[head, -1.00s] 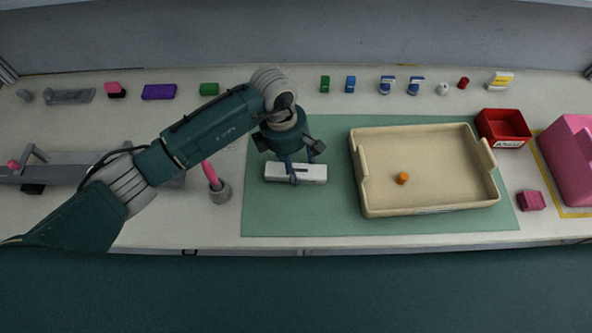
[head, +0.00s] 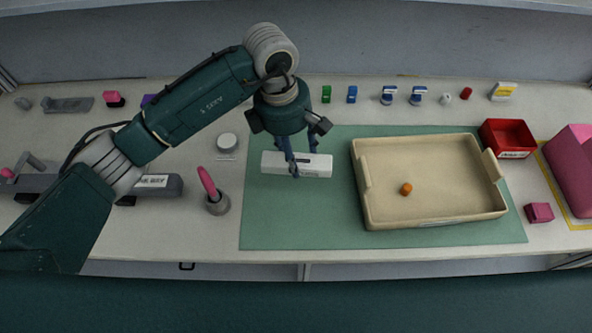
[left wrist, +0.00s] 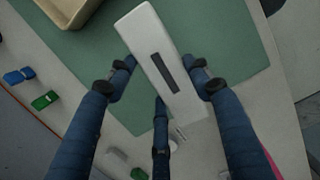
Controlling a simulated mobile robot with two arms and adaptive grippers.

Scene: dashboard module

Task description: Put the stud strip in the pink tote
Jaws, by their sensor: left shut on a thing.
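A long white bar (head: 318,166) with a dark slot on its top face, which looks to be the stud strip, is over the left part of the green mat. My left gripper (head: 292,172) is shut on it and holds it from above. In the left wrist view the bar (left wrist: 150,40) sits between the blue fingers of my left gripper (left wrist: 164,84). The pink tote (head: 570,170) stands at the right edge of the head view, partly cut off. My right gripper is not in view.
A beige tray (head: 430,213) with an orange piece (head: 406,189) stands between the bar and the tote. A red bin (head: 507,138) and a pink block (head: 539,213) are left of the tote. A cup with a pink-handled tool (head: 217,203) stands left of the mat (head: 290,230).

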